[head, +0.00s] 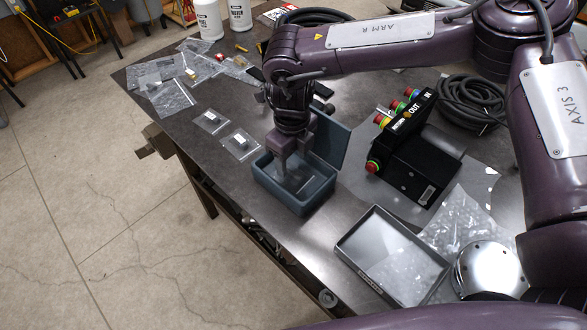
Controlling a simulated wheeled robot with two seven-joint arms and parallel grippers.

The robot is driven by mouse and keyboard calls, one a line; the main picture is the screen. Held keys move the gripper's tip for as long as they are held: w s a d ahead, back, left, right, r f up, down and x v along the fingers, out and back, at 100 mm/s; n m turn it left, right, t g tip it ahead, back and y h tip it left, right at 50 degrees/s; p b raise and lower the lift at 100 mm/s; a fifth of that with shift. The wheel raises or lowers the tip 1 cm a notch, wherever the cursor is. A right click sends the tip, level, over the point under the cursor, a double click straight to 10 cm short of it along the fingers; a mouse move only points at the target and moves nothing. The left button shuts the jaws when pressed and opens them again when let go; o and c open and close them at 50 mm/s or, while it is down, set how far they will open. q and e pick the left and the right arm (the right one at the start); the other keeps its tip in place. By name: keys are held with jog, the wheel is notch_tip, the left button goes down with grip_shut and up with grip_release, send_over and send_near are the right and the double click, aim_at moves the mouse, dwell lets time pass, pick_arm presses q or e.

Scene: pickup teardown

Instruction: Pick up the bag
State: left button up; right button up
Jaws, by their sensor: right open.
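My right gripper (293,163) points down at the open blue-grey box (300,207), its open fingers over or just inside it. Something clear, perhaps a bag (296,181), shows in the box below the fingers; I cannot tell whether they touch it. More clear bags (172,98) lie at the far left of the table. A large clear bag (458,218) lies at the right. Which bag is meant is unclear. My left gripper is not in view.
The box's raised lid (332,143) stands behind the gripper. A black control box (415,165) with coloured buttons and coiled cable (470,103) are to the right. An open grey tray (350,265) sits at the front. White bottles (208,18) stand at the back.

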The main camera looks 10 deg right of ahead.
aim_at(291, 170)
notch_tip(291, 170, down, 2)
jog(key=shift+a+f+p, duration=0.15)
jog(key=shift+f+p, duration=0.1)
jog(key=shift+p, duration=0.2)
jog(key=shift+f, duration=0.5)
jog(key=c, duration=0.6)
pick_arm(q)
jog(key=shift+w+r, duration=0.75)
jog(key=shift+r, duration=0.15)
pick_arm(e)
jog(key=shift+r, duration=0.1)
